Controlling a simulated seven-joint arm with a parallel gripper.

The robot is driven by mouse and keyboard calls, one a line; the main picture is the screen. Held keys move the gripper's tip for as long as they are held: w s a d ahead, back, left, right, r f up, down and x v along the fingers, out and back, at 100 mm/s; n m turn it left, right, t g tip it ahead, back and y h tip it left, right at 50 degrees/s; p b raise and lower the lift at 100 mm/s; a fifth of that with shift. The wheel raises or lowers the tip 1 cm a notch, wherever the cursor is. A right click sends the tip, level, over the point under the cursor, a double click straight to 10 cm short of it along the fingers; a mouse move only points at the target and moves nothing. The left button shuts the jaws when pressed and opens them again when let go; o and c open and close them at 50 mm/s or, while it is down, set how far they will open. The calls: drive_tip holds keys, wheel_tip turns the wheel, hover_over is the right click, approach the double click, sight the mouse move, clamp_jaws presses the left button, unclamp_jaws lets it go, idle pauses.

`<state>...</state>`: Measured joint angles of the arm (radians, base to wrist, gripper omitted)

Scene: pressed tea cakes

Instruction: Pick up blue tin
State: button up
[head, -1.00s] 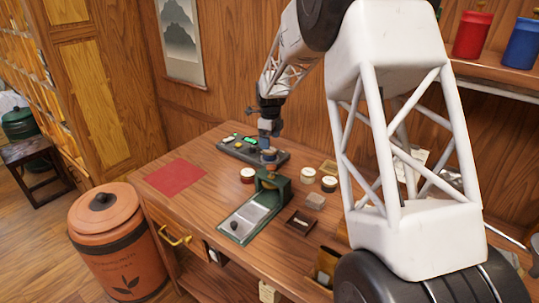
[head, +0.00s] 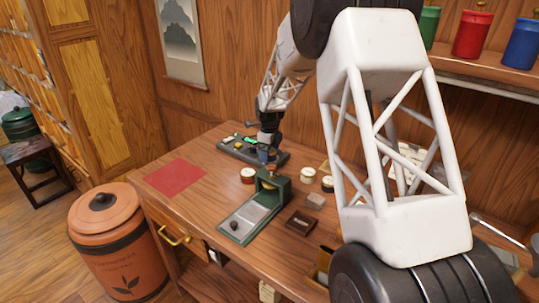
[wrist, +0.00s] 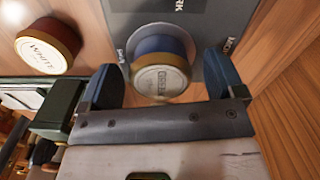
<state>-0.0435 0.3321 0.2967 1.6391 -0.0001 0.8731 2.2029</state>
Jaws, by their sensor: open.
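The blue tin (wrist: 160,65) is a small round tin with a blue side and a pale, lettered lid. In the wrist view it sits between the two blue fingers of my gripper (wrist: 163,84), which are apart on either side of it; I cannot tell if they touch it. In the head view my gripper (head: 264,151) is low at the dark tray (head: 232,152) towards the back of the table, and the tin there is mostly hidden by it.
A red tin (wrist: 50,45) with a white label stands left of my gripper in the wrist view. On the table are a green press (head: 278,188), a small dark tray (head: 299,223) and a red mat (head: 176,177). A blue canister (head: 522,44) stands on the shelf.

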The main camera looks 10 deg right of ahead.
idle(0.5)
drive_tip(key=c, duration=1.1)
drive_tip(key=shift+r, duration=4.95)
